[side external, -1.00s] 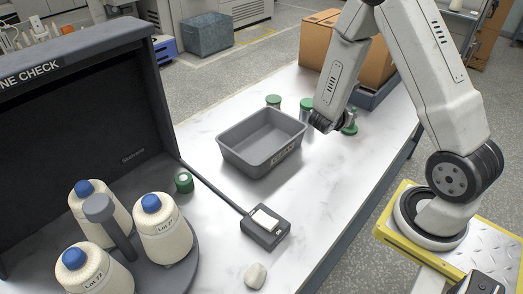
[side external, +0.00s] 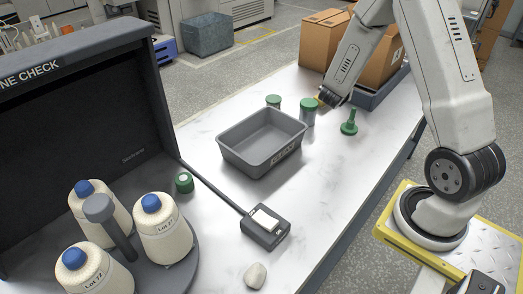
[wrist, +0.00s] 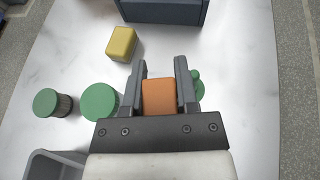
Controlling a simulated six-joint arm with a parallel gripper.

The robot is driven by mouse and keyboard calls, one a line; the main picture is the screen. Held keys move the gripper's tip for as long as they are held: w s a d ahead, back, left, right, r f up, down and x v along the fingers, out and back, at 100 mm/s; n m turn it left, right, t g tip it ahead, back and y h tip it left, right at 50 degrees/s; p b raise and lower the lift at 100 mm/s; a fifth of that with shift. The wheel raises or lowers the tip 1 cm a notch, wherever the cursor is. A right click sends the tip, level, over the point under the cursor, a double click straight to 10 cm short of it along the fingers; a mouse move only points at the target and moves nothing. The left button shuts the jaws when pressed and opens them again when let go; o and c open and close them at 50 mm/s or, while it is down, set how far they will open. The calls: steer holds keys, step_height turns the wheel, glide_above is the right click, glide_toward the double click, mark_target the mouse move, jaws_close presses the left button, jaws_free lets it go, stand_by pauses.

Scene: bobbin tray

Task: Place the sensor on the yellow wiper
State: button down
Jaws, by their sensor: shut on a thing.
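My gripper (wrist: 160,68) is shut on an orange block (wrist: 159,97), which shows between its two fingers in the wrist view. It is probably the sensor, but no marking confirms this. A yellow block (wrist: 122,43), taken as the yellow wiper, lies on the white table ahead and to the left of the fingers, apart from them. In the side view my gripper (side external: 331,97) is near the far end of the table, just right of a green-lidded jar, and mostly hides what lies behind it.
Green-lidded jars (wrist: 99,101) (wrist: 47,102) stand left of my gripper; a green stemmed piece (side external: 349,124) stands to its right. A grey bin (side external: 236,158) stands nearer, and cardboard boxes (side external: 377,55) beyond.

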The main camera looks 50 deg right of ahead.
steer(key=w+d+r+n+t, duration=0.2)
steer(key=d+r, duration=0.2)
steer(key=d, duration=0.1)
steer(key=shift+w+y, duration=0.15)
steer(key=shift+y, duration=0.25)
steer(key=shift+d, duration=0.1)
steer(key=shift+w+d+f, duration=1.35)
steer(key=shift+w+f, duration=0.2)
steer(key=shift+w, duration=0.25)
steer(key=shift+w+d+f, duration=1.35)
steer(key=shift+w+f, duration=0.2)
steer(key=shift+w, duration=0.2)
steer(key=shift+w+d+f, duration=1.35)
steer(key=shift+w+f, duration=0.2)
steer(key=shift+w, duration=0.25)
steer(key=shift+w+d+f, duration=0.15)
steer(key=shift+w+f, duration=0.05)
steer(key=shift+f, duration=1.65)
steer(key=shift+f, duration=0.15)
